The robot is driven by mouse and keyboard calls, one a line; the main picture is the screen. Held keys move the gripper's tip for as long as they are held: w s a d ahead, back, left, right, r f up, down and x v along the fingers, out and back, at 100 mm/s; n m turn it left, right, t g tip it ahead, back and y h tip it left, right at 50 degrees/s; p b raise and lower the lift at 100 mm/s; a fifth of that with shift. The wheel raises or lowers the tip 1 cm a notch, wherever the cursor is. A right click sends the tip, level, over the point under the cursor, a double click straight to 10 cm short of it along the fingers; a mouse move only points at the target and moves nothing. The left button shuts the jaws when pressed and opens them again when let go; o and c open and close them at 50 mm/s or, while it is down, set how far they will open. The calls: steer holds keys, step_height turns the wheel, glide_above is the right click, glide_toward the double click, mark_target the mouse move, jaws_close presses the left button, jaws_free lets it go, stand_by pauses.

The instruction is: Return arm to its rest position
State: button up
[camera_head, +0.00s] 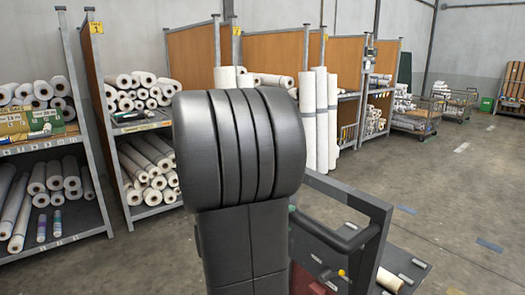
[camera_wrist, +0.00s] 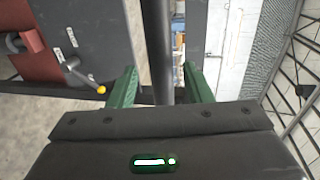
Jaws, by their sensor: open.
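My arm (camera_head: 245,150) stands upright in the middle of the head view as a dark padded link and hides what is behind it. My gripper (camera_wrist: 161,84) shows only in the wrist view. Its two green fingers are spread wide apart. A dark bar (camera_wrist: 156,45) runs through the gap between them in the picture; I cannot tell how far beyond the fingers it lies. I see nothing held.
A grey machine frame (camera_head: 350,205) stands close on the right, with a yellow-knobbed lever (camera_wrist: 85,75) and a red part (camera_wrist: 32,42). A short roll (camera_head: 390,279) lies on its surface. Shelves of rolls (camera_head: 145,165) line the back and left.

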steer(key=v, duration=1.1)
steer(key=x, duration=1.8)
steer(key=shift+w+d+r, duration=0.15)
steer(key=shift+d+r, duration=0.05)
steer(key=shift+r, duration=0.15)
steer(key=shift+r+p, duration=0.1)
steer(key=shift+p, duration=0.2)
